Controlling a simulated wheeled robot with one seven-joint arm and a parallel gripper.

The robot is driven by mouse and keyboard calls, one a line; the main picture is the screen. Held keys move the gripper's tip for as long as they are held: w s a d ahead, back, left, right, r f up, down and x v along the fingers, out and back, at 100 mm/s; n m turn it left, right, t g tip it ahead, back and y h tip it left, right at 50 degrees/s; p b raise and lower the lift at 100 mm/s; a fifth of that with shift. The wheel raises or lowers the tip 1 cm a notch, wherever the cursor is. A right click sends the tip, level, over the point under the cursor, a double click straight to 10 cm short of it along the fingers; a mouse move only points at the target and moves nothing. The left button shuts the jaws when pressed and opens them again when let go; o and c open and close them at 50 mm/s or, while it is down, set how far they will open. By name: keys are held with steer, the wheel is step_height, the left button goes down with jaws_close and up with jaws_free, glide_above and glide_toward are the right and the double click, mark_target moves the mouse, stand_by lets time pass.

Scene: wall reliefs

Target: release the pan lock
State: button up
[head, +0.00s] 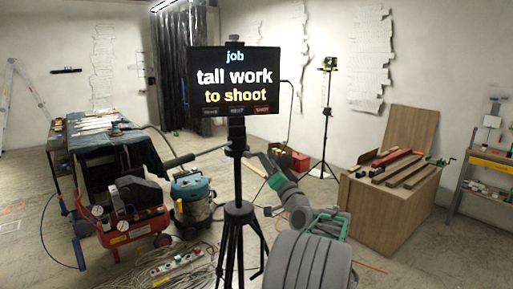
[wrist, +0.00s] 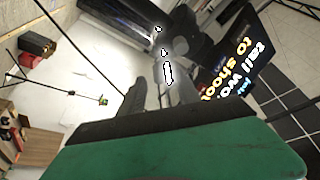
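A black tripod (head: 238,212) stands upright in the middle of the head view. It carries a dark screen (head: 236,80) reading "job tall work to shoot"; this screen also shows tilted at the right of the wrist view (wrist: 238,68). Under the screen is a dark tripod head (head: 237,143), with a handle (head: 179,161) reaching left. I cannot make out the pan lock. My gripper (head: 258,160) is just right of the tripod head in the head view. Its fingers look dark and small there. The wrist view is blurred, and its green housing fills the bottom, so the finger gap is unclear.
A wooden crate (head: 387,211) with clamps stands right. A second tripod (head: 324,125) with a green device is behind. A blue vacuum (head: 193,194), a red compressor (head: 130,228) and cables (head: 170,265) crowd the floor at left. A workbench (head: 82,137) stands further left.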

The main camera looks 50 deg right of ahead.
steer(key=p+x, duration=0.2)
steer(key=x, duration=0.4)
steer(key=shift+w+d+r, duration=0.1)
steer(key=shift+d, duration=0.1)
steer(key=shift+c, duration=0.2)
jaws_close()
